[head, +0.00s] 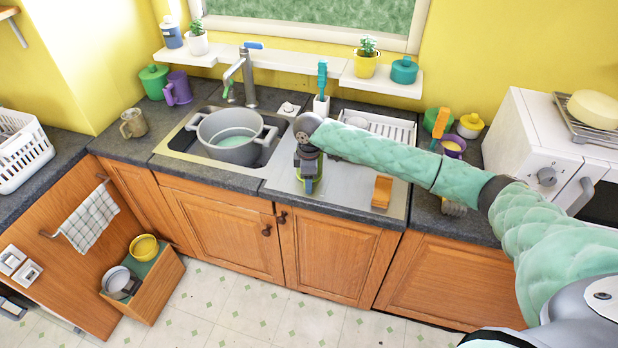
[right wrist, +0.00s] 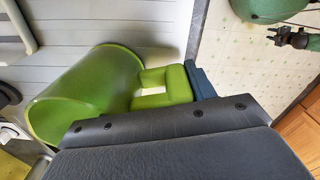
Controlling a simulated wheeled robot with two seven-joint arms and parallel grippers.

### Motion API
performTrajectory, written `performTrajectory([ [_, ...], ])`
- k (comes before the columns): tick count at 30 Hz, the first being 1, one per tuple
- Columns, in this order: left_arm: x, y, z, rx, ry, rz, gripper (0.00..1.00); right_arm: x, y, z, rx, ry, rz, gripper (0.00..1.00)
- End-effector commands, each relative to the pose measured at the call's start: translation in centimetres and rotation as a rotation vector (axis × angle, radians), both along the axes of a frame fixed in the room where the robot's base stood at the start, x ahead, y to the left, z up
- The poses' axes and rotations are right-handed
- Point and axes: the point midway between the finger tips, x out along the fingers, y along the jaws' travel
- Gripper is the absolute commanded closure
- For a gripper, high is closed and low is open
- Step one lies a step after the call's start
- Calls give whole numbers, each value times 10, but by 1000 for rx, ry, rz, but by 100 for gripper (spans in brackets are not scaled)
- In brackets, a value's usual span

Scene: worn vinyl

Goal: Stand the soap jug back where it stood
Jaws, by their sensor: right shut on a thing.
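The soap jug is a green, open-topped jug. It shows large in the right wrist view (right wrist: 85,92), with its squared handle to the right. In the head view only a small green part of it (head: 309,185) shows below my right gripper (head: 307,165), which hides the rest. My right gripper is shut on the jug's handle; its dark fingers also show in the right wrist view (right wrist: 185,95). The jug is over the ridged metal drainboard (head: 345,195), right of the sink. I cannot tell whether it touches the board.
A big grey pot (head: 232,140) sits in the sink (head: 178,140), left of the jug. An orange-brown block (head: 382,191) stands on the drainboard to the right. A white dish rack (head: 385,127) and a holder with a blue brush (head: 322,85) are behind.

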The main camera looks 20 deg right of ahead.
Motion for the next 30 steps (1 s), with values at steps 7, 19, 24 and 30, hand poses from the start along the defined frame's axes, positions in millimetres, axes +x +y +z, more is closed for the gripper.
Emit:
performTrajectory([
  [7,0,0,0,0,0,0,64,0,0,-2,0,0,0,100],
  [19,0,0,-1,0,0,0,64,0,0,-6,0,-1,0,100],
  [24,0,0,-1,0,0,0,64,0,0,-6,0,-1,0,100],
  [30,0,0,-1,0,0,0,64,0,0,-6,0,-1,0,20],
])
